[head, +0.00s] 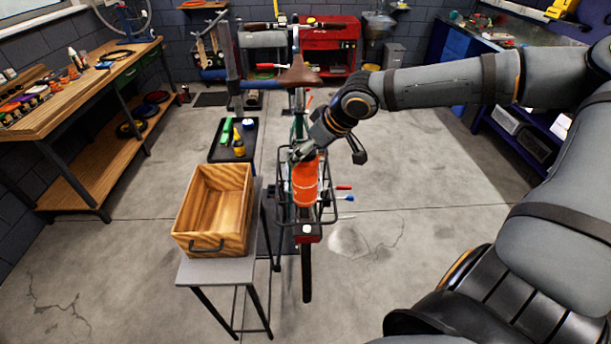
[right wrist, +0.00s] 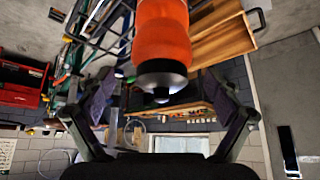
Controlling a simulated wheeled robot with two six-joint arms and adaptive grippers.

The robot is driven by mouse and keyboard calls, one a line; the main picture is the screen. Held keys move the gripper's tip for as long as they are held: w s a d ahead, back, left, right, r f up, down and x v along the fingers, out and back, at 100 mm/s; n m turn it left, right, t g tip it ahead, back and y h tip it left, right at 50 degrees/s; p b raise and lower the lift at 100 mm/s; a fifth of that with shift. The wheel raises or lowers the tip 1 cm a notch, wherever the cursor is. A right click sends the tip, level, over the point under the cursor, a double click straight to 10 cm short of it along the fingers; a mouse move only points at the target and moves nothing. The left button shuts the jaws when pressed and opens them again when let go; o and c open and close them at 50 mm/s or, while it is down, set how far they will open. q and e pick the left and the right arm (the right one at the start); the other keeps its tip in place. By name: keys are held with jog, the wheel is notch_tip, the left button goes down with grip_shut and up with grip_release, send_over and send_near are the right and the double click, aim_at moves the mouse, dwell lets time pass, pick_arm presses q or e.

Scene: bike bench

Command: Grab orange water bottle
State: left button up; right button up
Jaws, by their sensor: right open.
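The orange water bottle (head: 304,184) stands upright on the black rear rack (head: 325,217) of the bike. My right gripper (head: 327,152) is just above and slightly right of the bottle's top in the head view, coming in from the right. In the right wrist view the bottle (right wrist: 162,30) shows upside down, its dark cap pointing toward the open jaws. The right gripper's fingers (right wrist: 160,97) are spread wide to both sides of the cap, with nothing gripped. My left gripper is not in view.
An open wooden crate (head: 183,226) sits on a small grey table (head: 222,270) left of the bike. A black tray (head: 219,155) with green and yellow items lies behind it. Floor right of the bike is clear.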

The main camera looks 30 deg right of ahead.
jog(key=shift+w+f, duration=0.25)
jog(key=shift+f, duration=0.15)
jog(key=x, duration=0.3)
jog(key=shift+w+a+f+p, duration=0.1)
jog(key=shift+w+a+p, duration=0.15)
jog(key=shift+p, duration=0.1)
jog(key=shift+w+f, duration=0.35)
jog(key=shift+f, duration=0.05)
jog(key=c, duration=0.6)
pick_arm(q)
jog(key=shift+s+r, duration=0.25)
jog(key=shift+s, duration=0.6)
pick_arm(e)
grip_shut()
